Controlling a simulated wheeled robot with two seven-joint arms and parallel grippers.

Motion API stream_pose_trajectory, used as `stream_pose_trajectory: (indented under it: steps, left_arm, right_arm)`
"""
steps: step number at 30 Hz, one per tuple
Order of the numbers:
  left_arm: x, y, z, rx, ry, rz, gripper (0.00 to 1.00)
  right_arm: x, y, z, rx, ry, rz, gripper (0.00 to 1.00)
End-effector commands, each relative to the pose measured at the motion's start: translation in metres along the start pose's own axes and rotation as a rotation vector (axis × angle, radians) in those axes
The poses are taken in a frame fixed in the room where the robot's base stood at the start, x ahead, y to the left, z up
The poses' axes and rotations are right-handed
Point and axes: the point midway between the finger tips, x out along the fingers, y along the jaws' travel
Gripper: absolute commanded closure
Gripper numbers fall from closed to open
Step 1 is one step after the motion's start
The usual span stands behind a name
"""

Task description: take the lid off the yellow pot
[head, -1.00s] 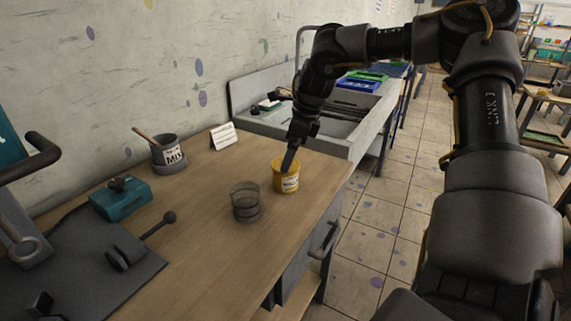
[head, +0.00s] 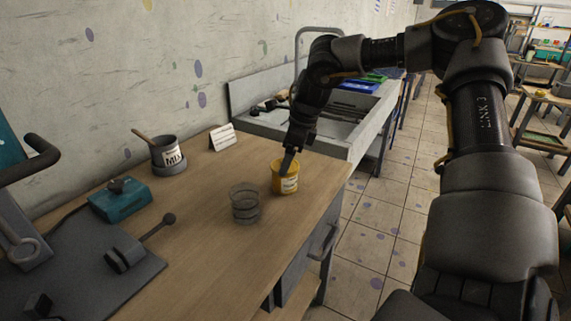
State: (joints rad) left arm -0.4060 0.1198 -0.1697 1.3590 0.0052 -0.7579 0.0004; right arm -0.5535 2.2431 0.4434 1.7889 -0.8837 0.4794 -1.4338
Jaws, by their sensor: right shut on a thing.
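The yellow pot (head: 285,182) stands upright on the wooden workbench near its right edge, with a white label on its front. My right gripper (head: 287,164) reaches down from above to the pot's top and is shut at the rim. The fingertips overlap the top of the pot, and I cannot make out the lid apart from the gripper. The pot's base looks to rest on the bench. My left gripper is not in view.
A grey sink (head: 331,130) lies behind the bench.

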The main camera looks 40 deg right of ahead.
Motion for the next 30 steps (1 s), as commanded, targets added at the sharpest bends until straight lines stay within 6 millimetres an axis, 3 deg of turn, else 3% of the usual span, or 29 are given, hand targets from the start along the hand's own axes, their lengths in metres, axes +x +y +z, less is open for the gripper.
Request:
stream_pose_trajectory:
  steps: [8, 13, 21, 24, 30]
  left_arm:
    - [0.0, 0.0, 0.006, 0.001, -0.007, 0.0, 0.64]
    - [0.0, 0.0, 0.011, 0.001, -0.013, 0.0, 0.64]
    - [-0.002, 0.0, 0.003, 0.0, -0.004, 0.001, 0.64]
    - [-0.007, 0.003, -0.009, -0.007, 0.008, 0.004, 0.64]
    - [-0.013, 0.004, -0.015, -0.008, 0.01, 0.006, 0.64]
  right_arm:
    - [-0.009, 0.0, 0.004, -0.002, -0.001, -0.003, 0.48]
    - [-0.034, 0.0, 0.011, -0.001, -0.003, -0.004, 0.48]
    - [-0.098, 0.04, -0.002, -0.005, -0.005, -0.005, 0.48]
    - [-0.11, 0.059, -0.013, -0.005, -0.004, -0.003, 0.48]
    - [-0.133, 0.089, -0.03, -0.003, -0.002, -0.002, 0.48]
